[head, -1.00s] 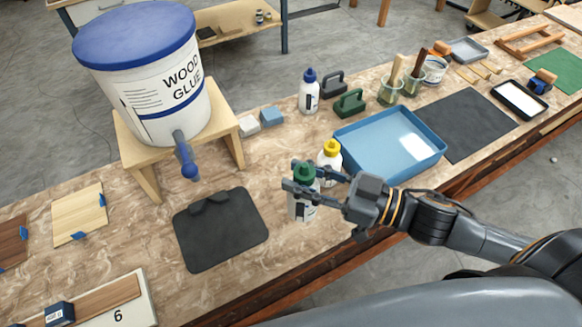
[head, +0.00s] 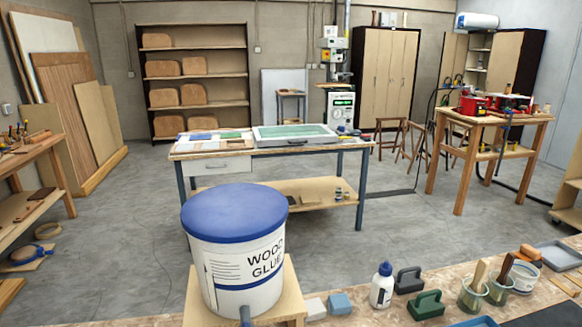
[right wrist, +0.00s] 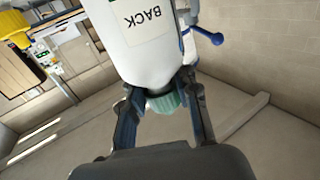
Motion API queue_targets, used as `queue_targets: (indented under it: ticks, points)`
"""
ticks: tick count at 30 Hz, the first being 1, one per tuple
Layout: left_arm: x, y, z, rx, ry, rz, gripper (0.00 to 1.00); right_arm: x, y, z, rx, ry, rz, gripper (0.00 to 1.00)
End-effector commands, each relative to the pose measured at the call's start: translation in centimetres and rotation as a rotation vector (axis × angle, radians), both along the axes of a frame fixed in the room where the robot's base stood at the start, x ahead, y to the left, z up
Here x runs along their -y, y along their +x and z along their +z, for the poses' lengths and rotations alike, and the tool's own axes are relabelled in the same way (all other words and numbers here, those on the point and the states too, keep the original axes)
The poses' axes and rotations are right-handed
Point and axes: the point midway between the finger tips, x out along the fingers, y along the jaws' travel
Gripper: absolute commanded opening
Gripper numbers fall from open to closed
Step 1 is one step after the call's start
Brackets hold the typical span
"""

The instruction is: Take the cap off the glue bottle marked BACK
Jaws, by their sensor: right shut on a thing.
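The white glue bottle (right wrist: 150,60) with the label BACK shows in the right wrist view, its label upside down in that picture. Its green cap (right wrist: 163,102) sits at the neck, between the two fingers of my right gripper (right wrist: 161,90). The gripper is shut on the cap, with a finger on each side of it. I cannot tell whether the bottle's base rests on the bench. The head view shows neither this bottle nor either gripper. My left gripper is in no view.
In the head view the wood glue tub (head: 236,250) stands on a wooden stand at the front. A blue-capped bottle (head: 382,288) stands right of it, beside a grey handled block (head: 408,280) and a green one (head: 426,306). A worktable (head: 270,148) is farther back.

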Motion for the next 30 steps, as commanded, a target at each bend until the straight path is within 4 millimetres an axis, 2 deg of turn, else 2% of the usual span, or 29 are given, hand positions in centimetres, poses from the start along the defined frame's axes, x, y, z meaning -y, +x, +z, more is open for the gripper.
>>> queue_targets:
  ticks: [6, 18, 30]
  points:
    - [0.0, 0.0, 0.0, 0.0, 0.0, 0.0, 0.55, 1.6, 1.4, -1.1, -0.002, 0.01, -0.227, 0.0]
    - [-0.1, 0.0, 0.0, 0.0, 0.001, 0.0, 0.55, 4.1, 2.5, -3.6, -0.005, 0.006, -0.551, 0.0]
    - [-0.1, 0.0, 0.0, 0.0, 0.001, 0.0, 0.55, 5.1, 2.6, -4.8, 0.0, 0.0, -0.686, 0.0]
